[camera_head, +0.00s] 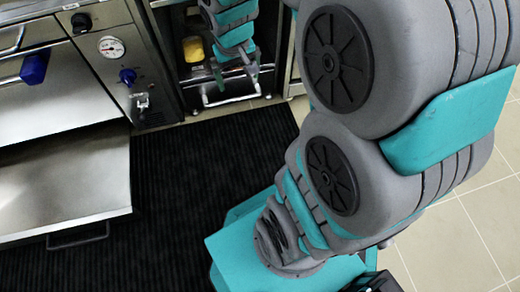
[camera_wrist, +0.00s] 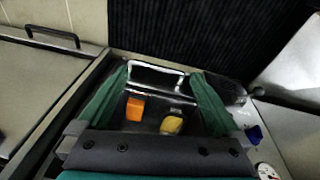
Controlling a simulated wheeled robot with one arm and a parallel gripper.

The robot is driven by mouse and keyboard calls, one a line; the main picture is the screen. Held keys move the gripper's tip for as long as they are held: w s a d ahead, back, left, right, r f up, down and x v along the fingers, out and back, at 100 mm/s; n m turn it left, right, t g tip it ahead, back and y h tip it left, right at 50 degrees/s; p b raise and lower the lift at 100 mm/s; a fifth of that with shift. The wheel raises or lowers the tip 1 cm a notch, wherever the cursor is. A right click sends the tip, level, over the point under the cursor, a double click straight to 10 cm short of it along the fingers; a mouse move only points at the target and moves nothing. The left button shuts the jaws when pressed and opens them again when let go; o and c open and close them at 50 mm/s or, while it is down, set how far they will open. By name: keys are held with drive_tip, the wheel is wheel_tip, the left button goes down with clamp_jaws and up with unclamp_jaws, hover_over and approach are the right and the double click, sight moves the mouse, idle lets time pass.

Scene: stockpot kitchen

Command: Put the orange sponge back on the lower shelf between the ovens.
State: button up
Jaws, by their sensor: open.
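The orange sponge (camera_wrist: 135,109) lies beside a yellow object (camera_wrist: 172,124) on what looks like the dark lower shelf (camera_wrist: 150,112) between the ovens. In the wrist view both show between the spread green fingers of my gripper (camera_wrist: 163,76), and neither finger appears to touch the sponge. In the head view my gripper (camera_head: 233,80) is at the front of the shelf opening, fingers apart. The yellow object also shows there (camera_head: 193,49), left of my gripper. The sponge is hidden in the head view, probably behind my gripper.
A metal bar handle (camera_head: 230,95) runs low across the front of the opening. The left oven (camera_head: 60,75) has a gauge, blue knobs and a flat steel panel (camera_head: 65,180) jutting out low. A black ribbed mat (camera_head: 165,180) covers the floor in front.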

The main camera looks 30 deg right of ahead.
drive_tip(key=s+a+r+g, duration=0.1)
drive_tip(key=s+a, duration=0.2)
drive_tip(key=s, duration=0.8)
drive_tip(key=s+a+r+n+g+y, duration=0.1)
drive_tip(key=s+a, duration=0.3)
drive_tip(key=s, duration=0.7)
drive_tip(key=shift+s+a+r+n+g, duration=0.15)
drive_tip(key=shift+s+r+n+g, duration=0.15)
drive_tip(key=shift+g, duration=0.5)
drive_tip(key=shift+w, duration=0.1)
drive_tip(key=shift+c, duration=0.3)
